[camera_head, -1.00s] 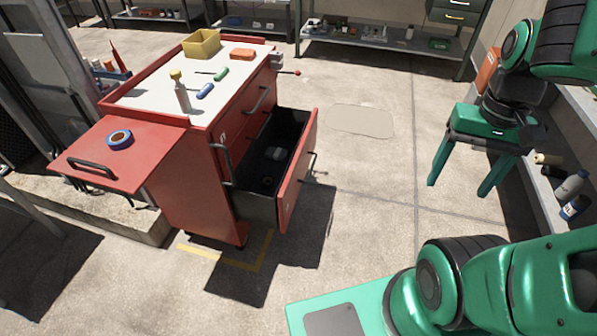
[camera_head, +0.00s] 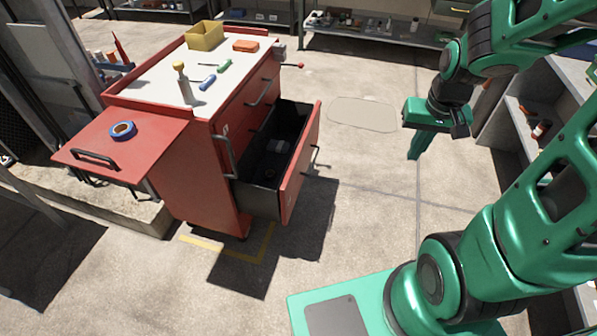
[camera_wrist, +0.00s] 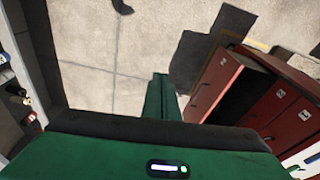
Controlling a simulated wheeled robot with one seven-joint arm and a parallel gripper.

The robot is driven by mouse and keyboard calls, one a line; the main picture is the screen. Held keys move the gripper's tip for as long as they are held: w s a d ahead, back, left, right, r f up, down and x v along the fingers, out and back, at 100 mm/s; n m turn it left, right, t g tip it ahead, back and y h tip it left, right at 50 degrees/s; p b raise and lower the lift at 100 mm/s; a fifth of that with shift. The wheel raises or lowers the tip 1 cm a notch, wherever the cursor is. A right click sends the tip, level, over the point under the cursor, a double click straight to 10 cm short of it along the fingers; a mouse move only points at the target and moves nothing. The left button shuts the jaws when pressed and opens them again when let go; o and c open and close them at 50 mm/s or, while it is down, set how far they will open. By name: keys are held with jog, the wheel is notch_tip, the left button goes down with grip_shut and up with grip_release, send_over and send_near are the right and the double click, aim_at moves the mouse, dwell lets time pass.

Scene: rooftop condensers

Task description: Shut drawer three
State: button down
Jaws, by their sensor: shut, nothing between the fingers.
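The red tool cart (camera_head: 185,185) stands left of centre in the head view. Its lowest drawer (camera_head: 303,172) is pulled well out, with a dark handle (camera_head: 313,160) on its red front. A few small items lie inside it. The open drawer also shows at the right of the wrist view (camera_wrist: 213,92); its number is too small to read surely. The drawers above look closed. My gripper (camera_head: 415,150) is shut and empty, in the air to the right of the drawer and clear of it. Its shut green fingers point up the wrist view (camera_wrist: 161,97).
A red side shelf (camera_head: 125,155) with a blue tape roll (camera_head: 123,130) sticks out from the cart's left. The cart top holds a yellow bin (camera_head: 204,36) and small tools. Shelving (camera_head: 515,115) stands at the right. The floor between drawer and gripper is open.

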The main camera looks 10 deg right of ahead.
jog(key=w+a+f+n+t+y, duration=0.1)
jog(key=w+a+f, duration=0.2)
jog(key=w+f, duration=0.25)
jog(key=w+a+f+t, duration=0.1)
jog(key=w+a+f, duration=0.3)
jog(key=w+f, duration=0.15)
jog(key=m+t+y, duration=0.1)
jog(key=t+y, duration=0.1)
jog(key=t, duration=0.1)
send_near(294, 173)
notch_tip(294, 173, down, 3)
jog(key=w, duration=0.1)
jog(key=shift+w+a+f, duration=0.1)
jog(key=shift+w+a, duration=0.35)
jog(key=shift+w, duration=0.15)
